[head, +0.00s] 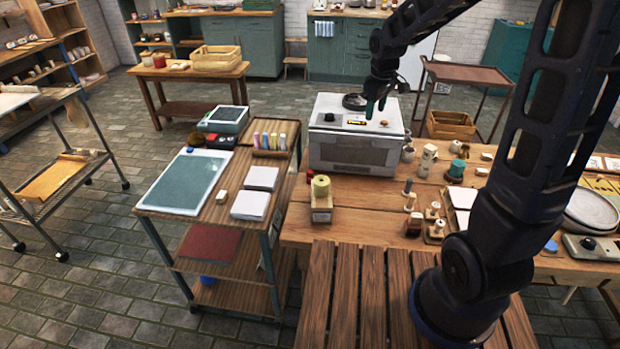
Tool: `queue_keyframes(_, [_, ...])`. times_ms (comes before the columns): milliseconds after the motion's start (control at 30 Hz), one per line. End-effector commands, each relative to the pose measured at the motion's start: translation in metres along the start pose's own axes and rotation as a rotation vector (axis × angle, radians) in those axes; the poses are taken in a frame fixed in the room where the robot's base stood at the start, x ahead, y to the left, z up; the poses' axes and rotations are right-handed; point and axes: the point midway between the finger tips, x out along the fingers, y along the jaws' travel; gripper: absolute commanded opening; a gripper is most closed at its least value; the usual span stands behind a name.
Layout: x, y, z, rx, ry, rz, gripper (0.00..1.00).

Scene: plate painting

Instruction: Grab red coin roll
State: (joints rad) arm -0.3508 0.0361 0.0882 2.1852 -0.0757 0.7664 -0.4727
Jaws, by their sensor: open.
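My gripper (375,107) is open, pointing down above the top of a white box-shaped appliance (326,112). A small yellow-orange roll-like piece (357,122) lies on that top, just left of and below the fingertips in the picture. A small brown piece (385,124) lies to its right. I see no gap between jaws and pieces clearly enough to judge contact. A small dark red piece (309,177) stands beside a yellow roll on the wooden table, and another dark red cylinder (414,222) stands farther right. I cannot tell which is the red coin roll.
A black round object (354,102) sits on the appliance just left of my gripper. The wooden table (345,210) holds a yellow roll (321,187) on a block, and several small jars and stamps to the right. A cart (212,213) with white tiles stands left.

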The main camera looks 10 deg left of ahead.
Motion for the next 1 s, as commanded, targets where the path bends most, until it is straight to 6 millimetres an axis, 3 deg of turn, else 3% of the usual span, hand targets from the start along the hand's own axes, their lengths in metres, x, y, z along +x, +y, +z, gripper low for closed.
queue_keyframes(300, [0.080,-0.034,-0.076,-0.253,-0.036,-0.056,0.51])
queue_keyframes(600, [0.161,-0.084,-0.133,-0.478,-0.059,-0.112,0.51])
queue_keyframes(800, [0.202,-0.113,-0.155,-0.585,-0.066,-0.139,0.51])
queue_keyframes(1000, [0.219,-0.125,-0.163,-0.627,-0.068,-0.150,0.51])
